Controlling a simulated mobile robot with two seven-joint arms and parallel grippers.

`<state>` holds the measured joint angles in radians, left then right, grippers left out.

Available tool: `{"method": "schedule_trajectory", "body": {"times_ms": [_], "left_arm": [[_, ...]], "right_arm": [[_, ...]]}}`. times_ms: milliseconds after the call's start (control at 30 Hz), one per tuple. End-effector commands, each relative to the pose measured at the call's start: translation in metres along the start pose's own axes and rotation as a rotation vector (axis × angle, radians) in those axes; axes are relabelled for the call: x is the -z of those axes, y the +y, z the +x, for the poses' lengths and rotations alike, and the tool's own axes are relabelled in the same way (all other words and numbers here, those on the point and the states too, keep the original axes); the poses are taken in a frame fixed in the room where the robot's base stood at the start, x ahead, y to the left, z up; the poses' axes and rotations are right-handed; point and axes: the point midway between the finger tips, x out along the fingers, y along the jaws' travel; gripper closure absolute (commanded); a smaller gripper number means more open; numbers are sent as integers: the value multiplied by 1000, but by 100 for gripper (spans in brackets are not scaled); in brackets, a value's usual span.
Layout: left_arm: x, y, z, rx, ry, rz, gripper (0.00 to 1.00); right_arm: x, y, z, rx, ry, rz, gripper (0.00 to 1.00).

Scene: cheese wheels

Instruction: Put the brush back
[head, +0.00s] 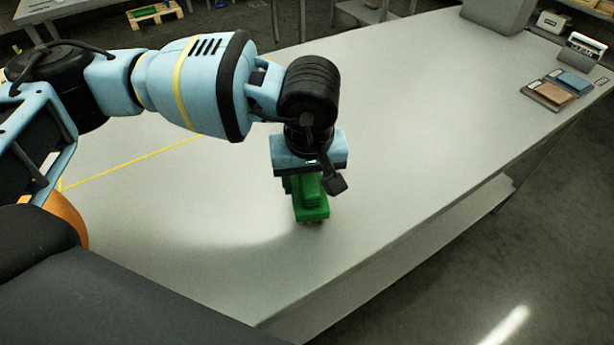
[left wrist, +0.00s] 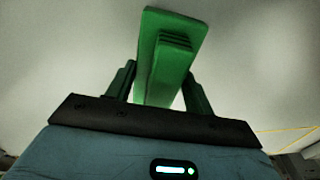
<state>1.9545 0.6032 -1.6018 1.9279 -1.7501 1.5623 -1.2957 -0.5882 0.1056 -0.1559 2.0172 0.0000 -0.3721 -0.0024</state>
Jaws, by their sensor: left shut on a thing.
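The green brush (head: 311,206) is below my left gripper (head: 303,183) over the pale table (head: 420,120). In the left wrist view the brush (left wrist: 170,55) stands out between the two dark green fingers of the left gripper (left wrist: 160,90), which is shut on it. The brush's lower end is close to the table top; I cannot tell whether it touches. Its far side is hidden by the gripper. My right gripper is not in view.
A tray (head: 545,97) with a tan block (head: 557,93) and a blue block (head: 574,82) lies at the table's right, near small devices (head: 583,47). A grey box (head: 497,14) stands at the far end. A yellow line (head: 130,160) marks the left. The table's middle is clear.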

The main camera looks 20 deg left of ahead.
Motion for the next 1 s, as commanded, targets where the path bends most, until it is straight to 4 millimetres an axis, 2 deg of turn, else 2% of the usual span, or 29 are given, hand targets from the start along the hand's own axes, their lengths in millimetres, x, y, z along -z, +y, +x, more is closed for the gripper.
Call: {"method": "schedule_trajectory", "body": {"times_ms": [267,300,433,767,867,1000], "left_arm": [[-1,0,4,0,-1,0,69],[-1,0,4,1,-1,0,44],[-1,0,3,1,-1,0,27],[0,0,1,0,0,0,26],[0,0,-7,-2,0,0,26],[0,1,-28,-2,1,1,26]], "right_arm": [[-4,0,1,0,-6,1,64],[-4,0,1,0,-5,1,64],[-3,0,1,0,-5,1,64],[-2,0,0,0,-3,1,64],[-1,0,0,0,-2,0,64],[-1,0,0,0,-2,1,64]]}}
